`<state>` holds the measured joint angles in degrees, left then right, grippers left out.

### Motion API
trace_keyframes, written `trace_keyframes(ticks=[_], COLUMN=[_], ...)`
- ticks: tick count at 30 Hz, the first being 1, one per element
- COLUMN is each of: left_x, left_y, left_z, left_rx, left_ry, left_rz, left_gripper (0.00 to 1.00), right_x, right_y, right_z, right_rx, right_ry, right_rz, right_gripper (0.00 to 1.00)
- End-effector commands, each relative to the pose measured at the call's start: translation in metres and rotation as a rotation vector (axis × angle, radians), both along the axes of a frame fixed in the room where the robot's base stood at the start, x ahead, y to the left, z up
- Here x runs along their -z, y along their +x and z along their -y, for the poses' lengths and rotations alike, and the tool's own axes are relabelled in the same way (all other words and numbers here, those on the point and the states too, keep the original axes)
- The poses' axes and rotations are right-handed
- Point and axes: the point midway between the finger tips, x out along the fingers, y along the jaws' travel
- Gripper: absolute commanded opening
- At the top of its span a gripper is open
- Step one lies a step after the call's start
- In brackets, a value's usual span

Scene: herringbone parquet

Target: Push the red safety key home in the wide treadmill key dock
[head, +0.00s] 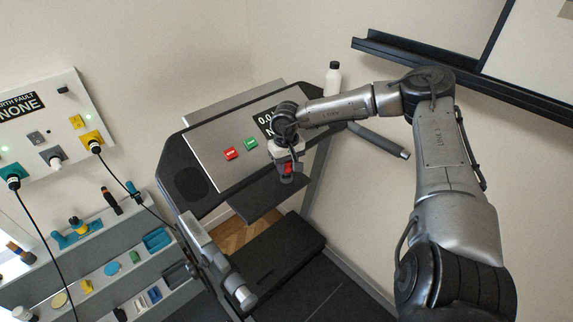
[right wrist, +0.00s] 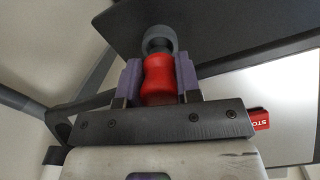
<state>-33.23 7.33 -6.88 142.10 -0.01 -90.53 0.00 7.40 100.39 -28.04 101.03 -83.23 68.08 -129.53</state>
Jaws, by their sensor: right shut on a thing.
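My right gripper (head: 287,171) is at the near right part of the treadmill console (head: 215,155). It is shut on the red safety key (head: 288,168). In the right wrist view the key (right wrist: 157,78) is a waisted red grip between the two purple-grey fingers (right wrist: 157,82). A dark neck and a rounded grey end (right wrist: 158,40) show beyond the red grip. I cannot make out the wide key dock in either view, nor whether the key touches anything there. My left gripper is not in view.
The console has a red button (head: 230,153), a green button (head: 250,144) and a partly hidden display. A white bottle (head: 333,79) stands behind it. Handrails (head: 385,140) flank the treadmill. A wall panel (head: 50,125) with cables and stepped shelves of small items stand at left.

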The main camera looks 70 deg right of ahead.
Motion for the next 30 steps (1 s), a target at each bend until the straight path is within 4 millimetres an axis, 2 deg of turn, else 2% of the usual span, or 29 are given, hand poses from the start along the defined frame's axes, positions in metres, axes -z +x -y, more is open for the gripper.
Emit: trace_keyframes(ticks=[28,29,30], left_x=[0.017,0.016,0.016], left_y=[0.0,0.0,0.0], left_z=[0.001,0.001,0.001], left_rx=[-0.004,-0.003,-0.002], left_ry=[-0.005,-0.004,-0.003], left_rz=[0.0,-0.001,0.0], left_gripper=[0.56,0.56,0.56], right_x=[0.024,0.023,0.022], right_y=[0.0,0.0,0.0], right_z=[0.0,0.0,0.0], right_rx=[0.0,0.0,0.0], right_ry=[0.0,-0.001,-0.001], right_rz=[0.0,-0.001,-0.001], right_gripper=[0.09,0.33,0.37])
